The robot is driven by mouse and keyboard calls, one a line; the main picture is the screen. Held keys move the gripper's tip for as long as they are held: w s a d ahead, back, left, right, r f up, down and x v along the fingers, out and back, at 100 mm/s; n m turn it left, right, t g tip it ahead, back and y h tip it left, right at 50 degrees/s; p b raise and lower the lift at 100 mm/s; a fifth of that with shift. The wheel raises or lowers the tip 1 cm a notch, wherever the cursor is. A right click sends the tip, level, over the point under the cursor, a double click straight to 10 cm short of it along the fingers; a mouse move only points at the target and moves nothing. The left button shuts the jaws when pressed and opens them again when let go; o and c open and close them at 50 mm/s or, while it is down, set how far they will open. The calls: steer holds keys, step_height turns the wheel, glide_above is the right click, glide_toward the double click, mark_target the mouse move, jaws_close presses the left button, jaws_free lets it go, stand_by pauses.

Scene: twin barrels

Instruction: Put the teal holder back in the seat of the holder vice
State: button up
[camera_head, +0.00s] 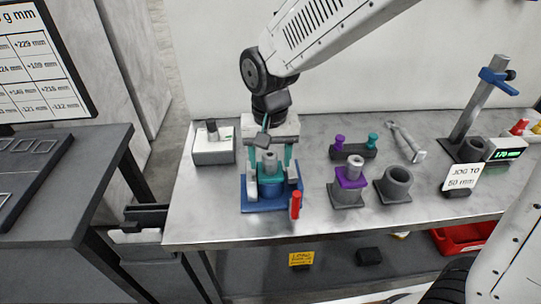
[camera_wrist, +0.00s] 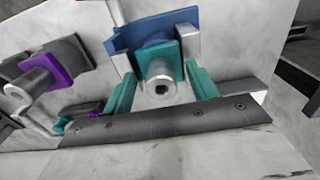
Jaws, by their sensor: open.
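The teal holder (camera_head: 270,191) stands upright at the blue holder vice (camera_head: 249,203), with a grey cylinder rising from its top. In the wrist view the holder (camera_wrist: 158,53) shows in front of the blue vice body (camera_wrist: 128,42), its round grey end facing the camera. Whether it is fully down in the seat is hidden. My gripper (camera_head: 272,172) is over the vice, pointing down. Its teal fingers are spread, one on each side of the holder's grey cylinder, with visible gaps in the wrist view (camera_wrist: 161,82).
A red handle (camera_head: 296,205) stands at the vice's front right. To the right are a purple holder (camera_head: 351,180) in a grey stand and an empty grey socket (camera_head: 394,184). A dark rack (camera_head: 354,152) with purple and teal knobs lies behind.

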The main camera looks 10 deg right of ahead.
step_height(320, 180, up, 8)
steer(key=shift+f, duration=0.1)
stand_by(0.5)
steer(key=s+d+r, duration=0.2)
steer(key=s+d, duration=0.7)
steer(key=d, duration=0.1)
steer(key=s+d+r+t, duration=0.1)
steer(key=s+d+r, duration=0.1)
steer(key=s+d, duration=0.7)
steer(key=shift+s+d, duration=0.4)
steer(key=shift+d, duration=0.55)
